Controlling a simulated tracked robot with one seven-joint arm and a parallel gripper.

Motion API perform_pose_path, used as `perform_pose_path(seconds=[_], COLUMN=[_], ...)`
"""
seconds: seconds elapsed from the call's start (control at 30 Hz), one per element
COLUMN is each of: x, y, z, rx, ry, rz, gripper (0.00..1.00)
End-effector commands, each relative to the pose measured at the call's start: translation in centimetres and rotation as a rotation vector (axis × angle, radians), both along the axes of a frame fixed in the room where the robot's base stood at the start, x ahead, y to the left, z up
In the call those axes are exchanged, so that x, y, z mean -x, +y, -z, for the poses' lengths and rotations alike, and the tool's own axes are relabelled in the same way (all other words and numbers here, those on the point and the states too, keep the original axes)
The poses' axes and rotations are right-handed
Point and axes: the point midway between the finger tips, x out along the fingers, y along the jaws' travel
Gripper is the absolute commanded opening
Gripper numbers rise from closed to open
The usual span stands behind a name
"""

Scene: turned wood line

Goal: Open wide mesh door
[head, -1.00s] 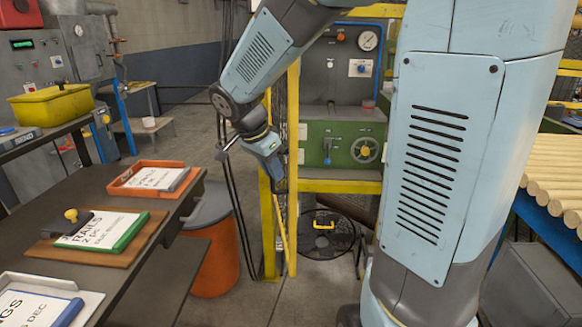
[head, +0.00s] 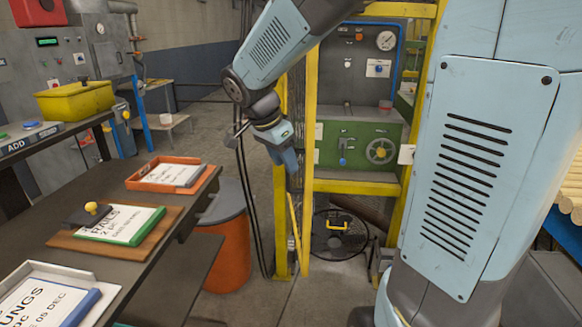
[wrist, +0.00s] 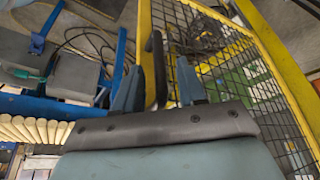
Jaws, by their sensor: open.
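The wide mesh door (wrist: 215,50) has a yellow frame and dark wire mesh. It fills the right of the wrist view, and in the head view its yellow frame (head: 308,150) shows nearly edge-on. A dark bar handle (wrist: 154,55) stands on the door's yellow upright. My gripper (wrist: 159,72) is open, with one finger on each side of the handle in the wrist view. I cannot tell whether either finger touches it. In the head view my gripper (head: 292,172) is beside the yellow frame, and the handle is hidden there.
A dark table (head: 130,235) with sign trays stands at the left, and an orange bin (head: 228,255) is between it and the door. A green machine with a handwheel (head: 381,150) is behind the door. A round black grate (head: 340,238) lies low behind the frame.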

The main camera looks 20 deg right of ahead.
Motion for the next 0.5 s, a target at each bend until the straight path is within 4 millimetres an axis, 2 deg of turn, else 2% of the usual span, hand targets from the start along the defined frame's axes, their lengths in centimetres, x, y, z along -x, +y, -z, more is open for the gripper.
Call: perform_pose_path(seconds=[0.3, 0.5], x=[1.0, 1.5], y=[2.3, 3.3], z=[-5.9, -8.6], rx=[0.000, -0.001], ry=[-0.003, -0.001], rz=[-0.002, 0.001], gripper=[0.40, 0.40])
